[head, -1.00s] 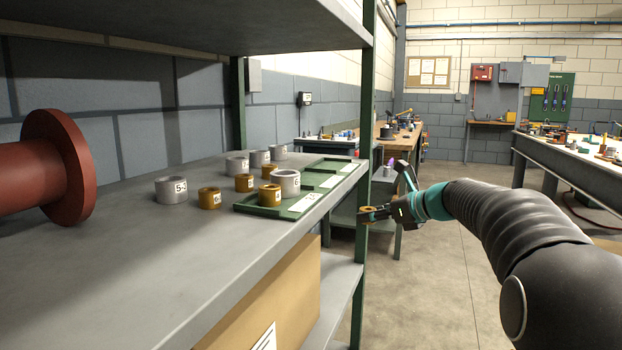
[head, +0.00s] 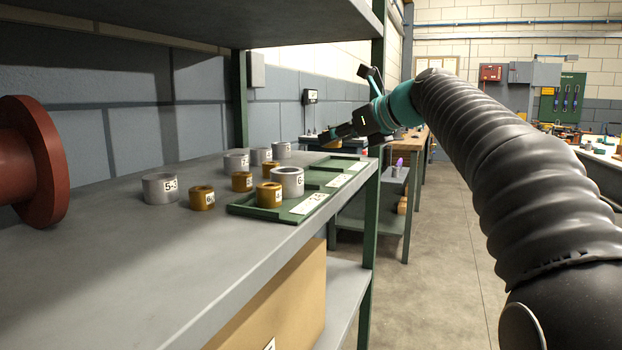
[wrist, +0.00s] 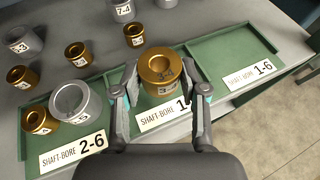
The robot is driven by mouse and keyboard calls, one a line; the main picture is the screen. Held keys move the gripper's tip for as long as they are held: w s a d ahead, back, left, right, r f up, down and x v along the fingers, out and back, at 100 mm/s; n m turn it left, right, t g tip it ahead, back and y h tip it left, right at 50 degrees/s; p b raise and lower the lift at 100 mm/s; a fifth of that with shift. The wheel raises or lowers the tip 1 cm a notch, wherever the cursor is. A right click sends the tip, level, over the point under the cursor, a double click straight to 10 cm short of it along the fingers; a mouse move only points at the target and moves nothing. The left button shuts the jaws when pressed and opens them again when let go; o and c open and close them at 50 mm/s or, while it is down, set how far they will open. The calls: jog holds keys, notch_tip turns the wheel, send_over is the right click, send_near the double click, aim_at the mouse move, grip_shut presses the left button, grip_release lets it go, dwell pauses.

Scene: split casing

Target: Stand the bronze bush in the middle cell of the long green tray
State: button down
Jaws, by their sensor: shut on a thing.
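My gripper (wrist: 160,90) is shut on a bronze bush (wrist: 161,70), which is upright between the fingers. In the head view my gripper (head: 338,135) is raised above the far part of the long green tray (head: 245,209). In the wrist view the bush appears over the tray's middle cell, with its label partly covered by a finger. The left cell, labelled 2-6, holds another bronze bush (wrist: 37,119) and a grey ring (wrist: 70,102). The right cell (wrist: 232,58), labelled 1-6, is empty.
Loose bronze bushes (head: 202,198) and grey rings (head: 160,188) stand on the shelf (head: 130,250) left of and behind the tray. A red flanged cylinder (head: 35,160) lies at the left. A green shelf post (head: 372,205) rises beside the tray, and another shelf (head: 200,22) hangs above.

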jog(key=a+f, duration=0.2)
jog(key=a, duration=0.1)
jog(key=a+f+b, duration=0.1)
jog(key=a, duration=0.1)
jog(key=shift+s+a, duration=0.15)
jog(key=shift+s, duration=0.2)
jog(key=shift+f+b, duration=0.75)
jog(key=shift+f, duration=1.25)
jog(key=shift+f, duration=0.15)
jog(key=c, duration=0.6)
grip_release()
jog(key=shift+c, duration=0.2)
jog(key=shift+s+d+r, duration=0.2)
jog(key=shift+d+r, duration=0.05)
jog(key=shift+d, duration=0.05)
jog(key=v, duration=1.1)
jog(key=shift+d+p, duration=0.15)
jog(key=shift+p, duration=0.15)
jog(key=shift+s, duration=0.1)
